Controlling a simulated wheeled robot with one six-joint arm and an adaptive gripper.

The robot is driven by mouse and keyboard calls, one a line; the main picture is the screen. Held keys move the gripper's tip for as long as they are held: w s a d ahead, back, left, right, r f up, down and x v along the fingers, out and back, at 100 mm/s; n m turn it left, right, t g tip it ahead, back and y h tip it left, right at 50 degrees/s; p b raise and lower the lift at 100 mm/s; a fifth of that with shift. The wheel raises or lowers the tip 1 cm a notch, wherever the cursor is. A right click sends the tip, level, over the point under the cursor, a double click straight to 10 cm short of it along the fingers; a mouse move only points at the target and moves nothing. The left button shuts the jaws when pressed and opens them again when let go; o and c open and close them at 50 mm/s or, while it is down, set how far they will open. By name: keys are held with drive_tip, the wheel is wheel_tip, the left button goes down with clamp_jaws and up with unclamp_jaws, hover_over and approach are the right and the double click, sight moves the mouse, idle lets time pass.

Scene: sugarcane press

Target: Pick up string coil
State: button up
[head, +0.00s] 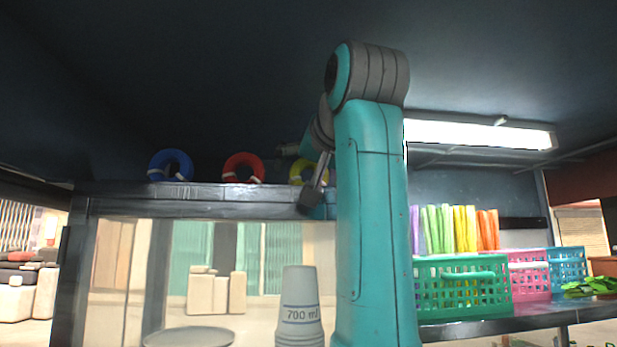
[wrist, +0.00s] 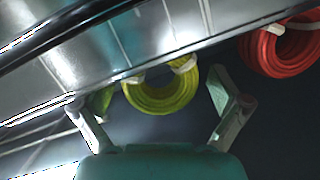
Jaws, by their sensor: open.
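Three string coils stand on the high dark shelf (head: 215,191) in the head view: a blue coil (head: 157,164), a red coil (head: 230,166) and a yellow coil (head: 295,171). My gripper (head: 313,192) is at the yellow coil, and my arm hides part of that coil. In the wrist view the yellow coil (wrist: 160,101) has white ties and lies between the two spread fingers of my gripper (wrist: 163,94). The fingers look apart from it. The red coil (wrist: 266,58) is at the upper right, outside the right finger.
A stack of cups (head: 300,308) stands below the shelf, left of my arm. On the right, a green basket (head: 462,287), a pink basket (head: 528,273) and a blue basket (head: 567,267) stand on a counter (head: 520,319). The dark ceiling is above the coils.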

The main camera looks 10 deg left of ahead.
drive_tip(key=c, duration=1.2)
drive_tip(key=shift+r, duration=0.2)
